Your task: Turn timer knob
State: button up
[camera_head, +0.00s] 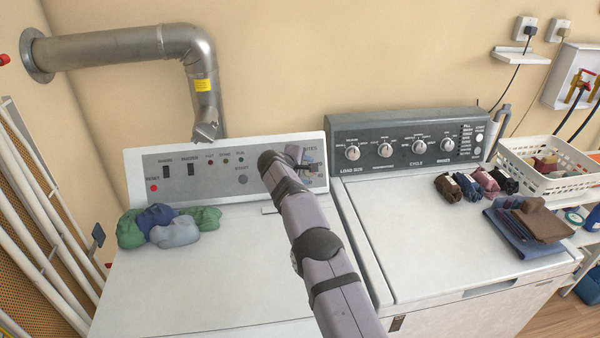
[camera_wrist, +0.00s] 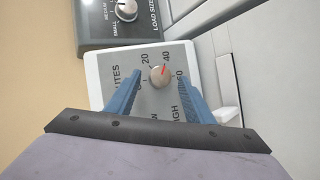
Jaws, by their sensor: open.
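The timer knob (camera_wrist: 159,78) is a small round greyish-beige knob with a red pointer mark, on a grey dial panel (camera_wrist: 150,103) lettered "20", "40" and "60". The red mark points toward the "40". My gripper (camera_wrist: 160,71) is open, with one blue finger on each side of the knob. Whether the fingers touch it I cannot tell; a gap seems to show on both sides. In the head view my gripper (camera_head: 305,166) is at the right end of the left machine's control panel (camera_head: 222,190), and my arm and gripper hide the knob.
The right machine's dark panel (camera_head: 350,126) with several knobs stands close to the right. Rags (camera_head: 173,232) lie on the left machine's lid. Rolled socks (camera_head: 465,187), folded cloths (camera_head: 530,225) and a white basket (camera_head: 560,185) are farther right. A metal duct (camera_head: 110,46) hangs above left.

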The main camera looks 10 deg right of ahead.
jog(key=shift+s+a+r+b, duration=0.2)
jog(key=shift+s+b, duration=0.15)
jog(key=shift+b, duration=0.2)
jog(key=shift+s+a+r+b, duration=0.2)
jog(key=shift+s+b, duration=0.15)
jog(key=shift+b, duration=0.15)
jog(key=shift+b+v, duration=1.05)
jog(key=shift+v, duration=1.35)
jog(key=shift+o, duration=0.2)
